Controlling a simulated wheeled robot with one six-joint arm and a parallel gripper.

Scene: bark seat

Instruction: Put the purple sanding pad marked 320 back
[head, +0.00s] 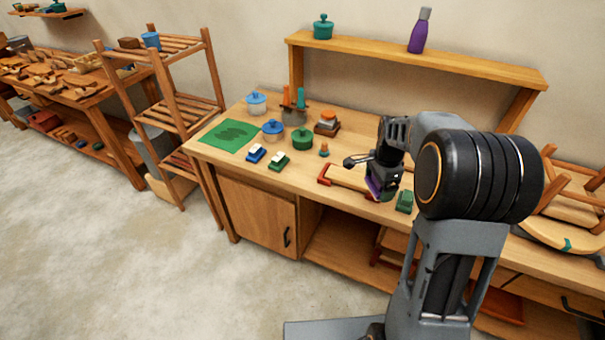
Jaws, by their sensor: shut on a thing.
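My gripper (376,189) is over the right part of the workbench, pointing down, at the right end of a wooden tray with red ends (340,177). It is shut on a purple pad (372,187), of which only a small part shows beside the fingers. The arm hides the rest, and no 320 mark can be read. I cannot tell whether the pad touches the tray or bench.
A green block (404,201) lies close to the right of my gripper. Blue (256,154) and green (278,162) pads, lidded pots (302,138) and a green mat (229,135) are further left. A shelf with a purple bottle (419,32) rises behind.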

